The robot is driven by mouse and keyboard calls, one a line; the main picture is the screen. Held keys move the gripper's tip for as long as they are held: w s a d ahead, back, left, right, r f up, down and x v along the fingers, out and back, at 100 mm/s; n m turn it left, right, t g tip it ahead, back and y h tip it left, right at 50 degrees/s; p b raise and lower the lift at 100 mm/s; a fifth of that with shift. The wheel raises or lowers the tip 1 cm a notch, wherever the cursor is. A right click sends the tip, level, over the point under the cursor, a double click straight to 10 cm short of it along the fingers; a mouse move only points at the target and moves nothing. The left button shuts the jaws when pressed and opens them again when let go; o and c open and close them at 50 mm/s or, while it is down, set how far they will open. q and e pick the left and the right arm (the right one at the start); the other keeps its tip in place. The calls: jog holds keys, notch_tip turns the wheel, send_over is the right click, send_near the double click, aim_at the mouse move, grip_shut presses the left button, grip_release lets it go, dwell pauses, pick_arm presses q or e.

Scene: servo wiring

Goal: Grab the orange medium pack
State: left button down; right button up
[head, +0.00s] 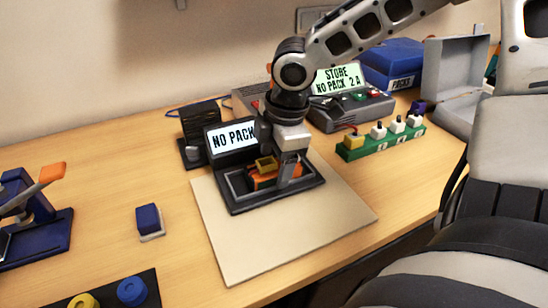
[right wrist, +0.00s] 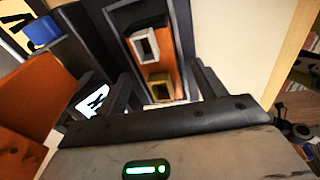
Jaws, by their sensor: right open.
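The orange pack (head: 259,183) sits in a black tray (head: 237,206) in front of a screen reading "NO PACK" (head: 232,137). It has a yellow part on top. My right gripper (head: 281,173) is pointed down over the tray, at the pack, and hides part of it. In the right wrist view the orange pack (right wrist: 166,58) shows between the open fingers of my right gripper (right wrist: 167,83), with a white and a yellow socket on it. I cannot tell whether the fingers touch it. My left gripper is not in view.
The tray stands on a beige mat (head: 245,255). Behind are a grey console (head: 350,110) reading "STORE NO PACK 2 A", a green strip with plugs (head: 381,142), a blue box (head: 393,62) and an open grey case (head: 452,80). A blue block (head: 149,219) lies left.

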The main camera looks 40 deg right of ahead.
jog(key=shift+f, duration=0.35)
jog(key=c, duration=1.3)
jog(key=shift+w+r, duration=0.1)
jog(key=shift+r, duration=0.1)
grip_shut()
